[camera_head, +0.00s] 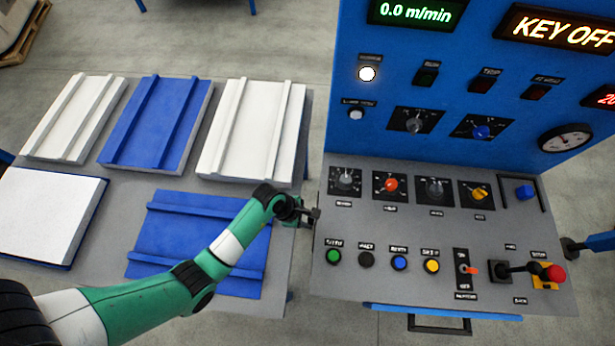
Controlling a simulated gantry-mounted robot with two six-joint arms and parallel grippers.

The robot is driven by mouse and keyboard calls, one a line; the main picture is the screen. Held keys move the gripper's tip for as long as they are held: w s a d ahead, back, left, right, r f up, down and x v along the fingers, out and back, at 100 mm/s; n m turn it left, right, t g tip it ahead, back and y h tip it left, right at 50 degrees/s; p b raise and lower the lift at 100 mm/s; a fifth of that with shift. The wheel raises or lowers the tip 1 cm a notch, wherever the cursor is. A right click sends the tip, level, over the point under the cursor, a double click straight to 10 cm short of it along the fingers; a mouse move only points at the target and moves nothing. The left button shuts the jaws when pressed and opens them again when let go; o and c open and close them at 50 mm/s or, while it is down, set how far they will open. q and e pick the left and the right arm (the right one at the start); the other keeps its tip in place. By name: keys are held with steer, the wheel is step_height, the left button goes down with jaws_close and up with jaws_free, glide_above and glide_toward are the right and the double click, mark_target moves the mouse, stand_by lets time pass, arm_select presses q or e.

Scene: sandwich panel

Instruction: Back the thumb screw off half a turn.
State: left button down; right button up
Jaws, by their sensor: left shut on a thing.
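My left gripper (309,214) is at the left edge of the grey control console (395,270), its arm reaching in from the lower left. It is shut on a small dark part at that edge, which I take to be the thumb screw. The fingers hide most of it, so its turn angle does not show. My right gripper does not show clearly in this view.
Knobs, coloured push buttons, a lever and a red mushroom button (555,273) crowd the console. A blue upright panel (450,80) with displays stands behind it. White and blue ribbed panels (155,120) lie on the grey table to the left. A dark round part (571,248) stands at right.

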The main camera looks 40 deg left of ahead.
arm_select(q)
steer(key=shift+w+a+r+g+h+p, duration=0.15)
steer(key=shift+g+h+p, duration=0.2)
steer(key=shift+p, duration=0.25)
steer(key=shift+g+h, duration=0.25)
steer(key=shift+g, duration=0.1)
steer(key=shift+w+f+n+g+h, duration=0.2)
steer(key=shift+f+n+g+h, duration=0.1)
steer(key=shift+g, duration=0.1)
steer(key=b, duration=0.1)
steer(key=g+h+b, duration=0.1)
steer(key=shift+w+a+f+b, duration=0.1)
steer(key=shift+a+f+b, duration=0.05)
steer(key=shift+f+b, duration=0.15)
steer(key=shift+r+n+g+h+b, duration=0.3)
steer(key=shift+r+g+b, duration=0.05)
steer(key=shift+g, duration=0.05)
